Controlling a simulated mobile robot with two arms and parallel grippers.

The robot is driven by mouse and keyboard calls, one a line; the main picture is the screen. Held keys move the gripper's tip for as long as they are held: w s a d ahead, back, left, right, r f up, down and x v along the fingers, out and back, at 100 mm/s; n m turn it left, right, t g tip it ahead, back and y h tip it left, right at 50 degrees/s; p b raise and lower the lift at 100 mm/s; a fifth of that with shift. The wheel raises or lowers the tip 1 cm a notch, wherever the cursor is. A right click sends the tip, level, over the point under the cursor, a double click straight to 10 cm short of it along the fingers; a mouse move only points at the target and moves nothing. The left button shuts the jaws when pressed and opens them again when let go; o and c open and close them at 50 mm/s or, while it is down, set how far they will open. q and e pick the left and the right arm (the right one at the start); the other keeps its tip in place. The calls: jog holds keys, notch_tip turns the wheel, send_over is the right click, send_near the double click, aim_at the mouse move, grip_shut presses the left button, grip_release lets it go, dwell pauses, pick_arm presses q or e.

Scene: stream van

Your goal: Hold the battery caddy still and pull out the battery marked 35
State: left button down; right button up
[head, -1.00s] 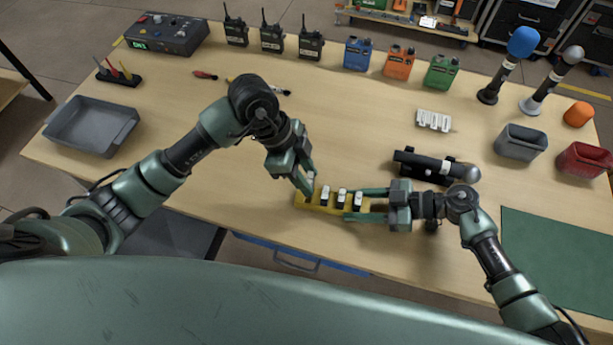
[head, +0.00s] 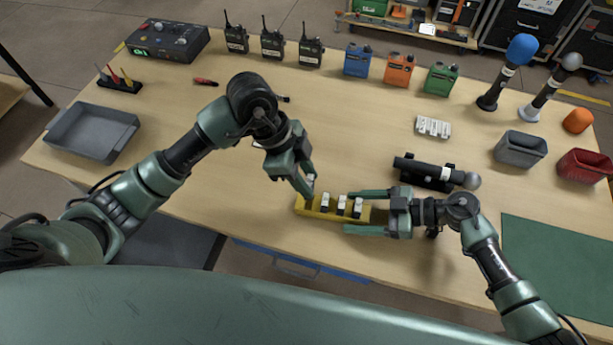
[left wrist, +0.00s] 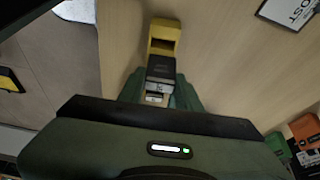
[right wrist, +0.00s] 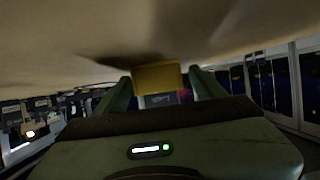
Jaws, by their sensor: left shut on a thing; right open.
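The yellow battery caddy (head: 334,215) lies near the table's front edge, with three white-topped dark batteries (head: 341,205) standing in it. My left gripper (head: 307,187) is over the caddy's left end, shut on a battery. In the left wrist view this battery (left wrist: 161,70) is dark with a pale end, and the yellow caddy (left wrist: 164,34) shows beyond it. I cannot read its number or tell whether it is fully clear of the caddy. My right gripper (head: 352,212) is open at the caddy's right end, its fingers on either side. The caddy (right wrist: 157,77) also shows between them in the right wrist view.
A black cylindrical device (head: 428,170) lies close behind my right gripper. A white slotted block (head: 433,127) is farther back. A grey tray (head: 92,132) is at the left, a green mat (head: 560,265) at the right. The table's middle behind the caddy is clear.

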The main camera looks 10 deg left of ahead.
jog(key=v, duration=1.2)
jog(key=shift+f, duration=0.1)
